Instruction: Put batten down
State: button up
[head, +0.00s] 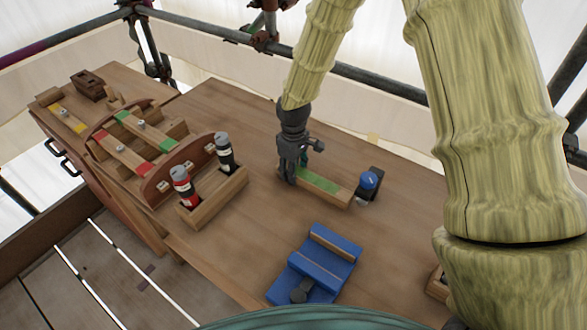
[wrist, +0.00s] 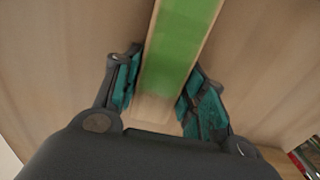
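A wooden batten with a green face (head: 318,181) lies low over the workbench, seemingly flat on its top. My gripper (head: 293,172) points down at the batten's left end. In the wrist view, the batten (wrist: 180,50) runs between my two fingers (wrist: 160,85). The teal pads splay outward on both sides, with a narrow gap at the left; contact at the right is unclear. The gripper looks open around the batten. The batten's far end lies beside a dark block with a blue knob (head: 369,181).
A blue vise-like fixture (head: 315,264) sits at the front of the workbench (head: 235,240). A wooden caddy (head: 212,198) holds red and black bottles. At left stands a rack with red- and green-ended strips (head: 125,155). Bare bench lies behind my gripper.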

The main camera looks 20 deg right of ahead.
jog(key=o, duration=0.3)
jog(key=shift+r, duration=0.1)
notch_tip(320, 180, up, 12)
jog(key=b, duration=0.2)
dwell(0.5)
jog(key=shift+r, duration=0.15)
dwell(0.3)
